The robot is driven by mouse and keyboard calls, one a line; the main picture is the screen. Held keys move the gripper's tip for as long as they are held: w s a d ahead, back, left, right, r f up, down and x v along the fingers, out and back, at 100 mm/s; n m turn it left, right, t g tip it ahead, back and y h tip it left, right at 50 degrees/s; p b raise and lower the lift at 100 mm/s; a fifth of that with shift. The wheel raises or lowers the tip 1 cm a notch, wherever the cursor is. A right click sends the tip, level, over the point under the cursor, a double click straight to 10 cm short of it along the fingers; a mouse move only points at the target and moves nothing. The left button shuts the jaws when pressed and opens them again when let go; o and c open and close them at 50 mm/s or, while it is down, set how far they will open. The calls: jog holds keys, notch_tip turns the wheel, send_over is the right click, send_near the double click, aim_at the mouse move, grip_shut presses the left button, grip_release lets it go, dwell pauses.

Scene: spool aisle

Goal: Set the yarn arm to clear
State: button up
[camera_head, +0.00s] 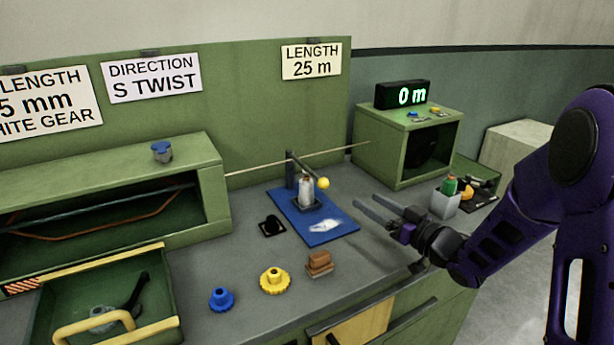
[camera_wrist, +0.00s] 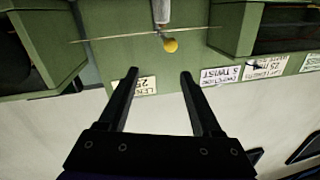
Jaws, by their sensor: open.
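The yarn arm (camera_head: 302,164) is a dark lever with a yellow ball (camera_head: 323,183) at its end, on a dark post over a blue plate (camera_head: 338,232). A pale bobbin (camera_head: 306,190) stands upright beside the post. A thin yarn line (camera_head: 262,165) runs across behind it. My gripper (camera_head: 364,212) is open and empty, to the right of the blue plate and apart from the lever. In the wrist view my gripper (camera_wrist: 158,75) has its fingers spread, and the yellow ball (camera_wrist: 170,45) shows beyond the fingertips. The view does not show the lever's contact with the yarn clearly.
A green box (camera_head: 365,147) with a "0 m" display (camera_head: 403,94) stands behind right. A grey cup (camera_head: 445,204) is near my arm. A blue gear (camera_head: 222,299), yellow gear (camera_head: 275,281) and brown block (camera_head: 319,264) lie in front. An open drawer (camera_head: 165,290) is at left.

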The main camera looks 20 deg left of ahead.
jog(key=s, duration=0.1)
send_near(315, 178)
jog(key=shift+g+y, duration=0.3)
jog(key=shift+g, duration=0.1)
jog(key=x, duration=0.9)
jog(key=shift+w+a+b, duration=0.2)
jog(key=shift+w+b, duration=0.2)
jog(key=shift+w, duration=0.05)
jog(key=shift+c, duration=0.3)
grip_shut()
